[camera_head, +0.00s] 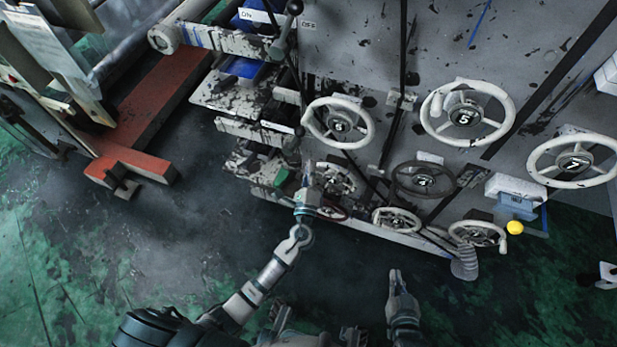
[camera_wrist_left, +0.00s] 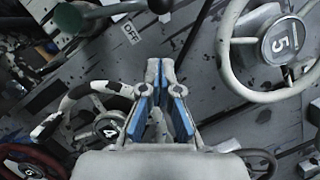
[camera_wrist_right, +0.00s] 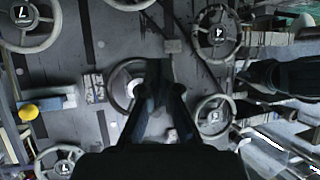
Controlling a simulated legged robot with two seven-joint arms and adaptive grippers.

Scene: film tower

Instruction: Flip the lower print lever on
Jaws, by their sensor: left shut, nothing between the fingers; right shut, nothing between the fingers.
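The lower lever (camera_head: 293,150) is on the machine's left edge, a short grey arm with a dark ball at its upper end. In the left wrist view a pale lever arm (camera_wrist_left: 122,9) with a dark ball (camera_wrist_left: 161,5) crosses the top, near an OFF label (camera_wrist_left: 131,33). My left gripper (camera_head: 309,170) is shut and empty, just below and right of the lower lever in the head view, apparently apart from it. It also shows in the left wrist view (camera_wrist_left: 160,66). My right gripper (camera_head: 395,275) is shut and empty, low in front of the machine.
Several handwheels stick out of the panel, including pale wheel 5 (camera_head: 433,115) and a pale wheel (camera_head: 343,102) right of the lever. A higher lever (camera_head: 285,35) stands near ON and OFF labels. A green knob (camera_wrist_left: 68,17) is beside the lower lever. Floor in front is clear.

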